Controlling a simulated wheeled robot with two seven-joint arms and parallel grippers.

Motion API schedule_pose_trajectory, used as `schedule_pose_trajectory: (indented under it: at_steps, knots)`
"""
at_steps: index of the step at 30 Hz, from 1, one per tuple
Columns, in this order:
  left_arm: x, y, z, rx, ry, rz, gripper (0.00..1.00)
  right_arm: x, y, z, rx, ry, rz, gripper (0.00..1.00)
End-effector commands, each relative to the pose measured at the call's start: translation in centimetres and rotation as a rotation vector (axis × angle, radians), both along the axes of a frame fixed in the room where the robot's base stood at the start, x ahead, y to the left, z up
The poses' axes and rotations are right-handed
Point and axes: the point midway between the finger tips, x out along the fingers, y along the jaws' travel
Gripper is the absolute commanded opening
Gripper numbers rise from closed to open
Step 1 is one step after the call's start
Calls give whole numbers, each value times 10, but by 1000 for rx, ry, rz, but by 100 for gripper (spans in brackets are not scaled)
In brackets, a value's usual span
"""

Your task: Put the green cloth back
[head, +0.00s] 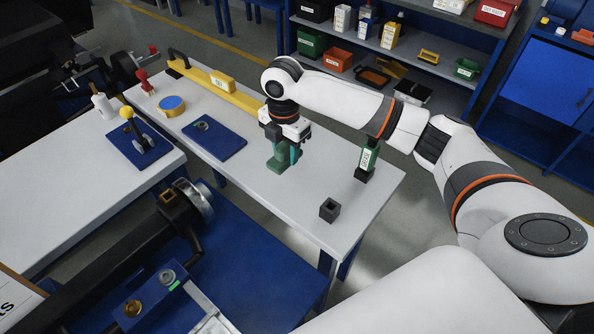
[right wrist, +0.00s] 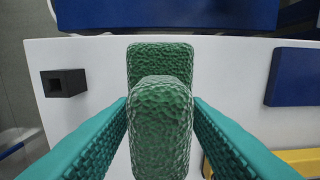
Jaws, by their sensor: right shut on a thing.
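The green cloth (head: 281,162) is a bumpy, folded-looking lump over the white table (head: 365,203). My right gripper (head: 284,150) points down and is shut on it. In the right wrist view the cloth (right wrist: 161,128) sits between the teal fingers of my right gripper (right wrist: 160,112), and a second part of green rises behind it. I cannot tell whether the cloth touches the tabletop. My left gripper is not in view.
A small dark square holder (head: 329,210) stands near the table's front corner. A labelled green bottle (head: 367,161) stands at the right edge. A blue mat (head: 214,140) and a yellow level (head: 221,83) lie left of the gripper.

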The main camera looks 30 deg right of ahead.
Motion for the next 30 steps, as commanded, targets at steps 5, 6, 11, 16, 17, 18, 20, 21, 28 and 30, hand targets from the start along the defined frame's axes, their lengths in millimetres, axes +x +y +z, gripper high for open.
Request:
schedule_pose_trajectory:
  at_steps: [5, 6, 11, 16, 17, 18, 20, 21, 28, 30]
  knots:
    - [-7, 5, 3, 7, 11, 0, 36, -1, 0, -30, -1, 5, 0, 20]
    - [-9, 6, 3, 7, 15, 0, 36, -1, 0, -35, -1, 4, 0, 20]
    - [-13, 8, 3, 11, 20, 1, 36, -1, 0, -51, -3, 4, 0, 20]
    - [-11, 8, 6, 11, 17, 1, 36, -2, 0, -80, -3, 4, -1, 20]
    - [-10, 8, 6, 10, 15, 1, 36, -2, 0, -84, -1, 4, 0, 20]
    - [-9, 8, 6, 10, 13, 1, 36, -1, 0, -88, -1, 3, 0, 20]
    - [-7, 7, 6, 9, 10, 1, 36, -1, 0, -92, -2, 2, 0, 20]
    - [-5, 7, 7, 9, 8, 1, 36, -1, 0, -93, -1, 1, 1, 20]
    - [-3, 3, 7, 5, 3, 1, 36, -1, 0, -94, -1, 1, 1, 20]
    - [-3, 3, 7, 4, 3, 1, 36, -1, 0, -95, -1, 1, 0, 20]
